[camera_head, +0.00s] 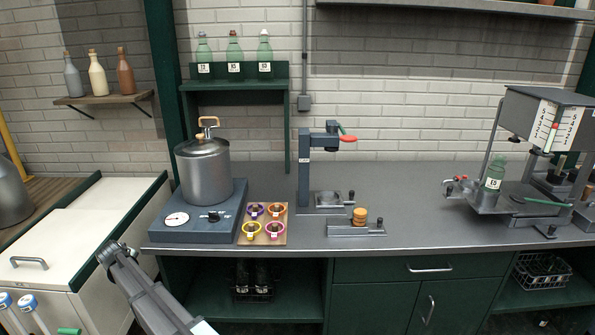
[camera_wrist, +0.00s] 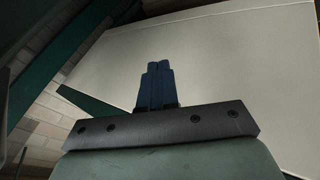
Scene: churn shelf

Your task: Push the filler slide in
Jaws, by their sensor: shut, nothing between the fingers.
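The filler (camera_head: 550,115) stands at the far right of the counter, a grey tank with a marked scale and red pointer. Below it, a grey plate (camera_head: 486,208) carries a green bottle (camera_head: 494,175) with a white label. This plate looks like the filler slide; it sticks out to the left, and I cannot tell its exact travel. My gripper (camera_head: 112,251) is at the lower left, in front of the counter, far from the filler. In the wrist view its two dark blue fingers (camera_wrist: 157,84) are together and empty.
A cream cabinet (camera_head: 75,230) stands close to my gripper. Along the counter are a metal churn (camera_head: 204,168) on a grey base, a board of coloured cups (camera_head: 263,237), a press (camera_head: 308,165) and a small fixture (camera_head: 353,230). The counter between fixture and filler is clear.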

